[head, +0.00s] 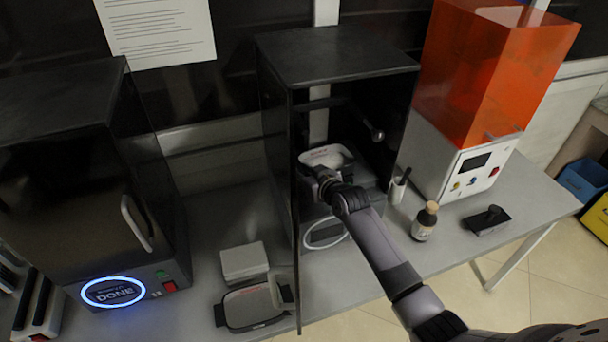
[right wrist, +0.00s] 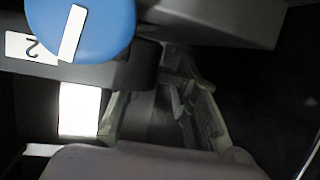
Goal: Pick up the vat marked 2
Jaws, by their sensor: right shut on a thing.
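My right arm reaches into the cabinet from the lower right. My right gripper (head: 318,178) is shut on the vat at its near side; the grip itself is largely hidden by the wrist. In the right wrist view, a white label with an upside-down 2 (right wrist: 32,48) lies beside a round blue part (right wrist: 85,25). I cannot tell which object bears this label. The right gripper's fingers (right wrist: 162,112) show dimly there. My left gripper is not in view.
The black cabinet (head: 335,55) has its door open on the left. A closed black machine (head: 70,185) with a lit ring stands left, an orange-hooded printer (head: 490,70) right.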

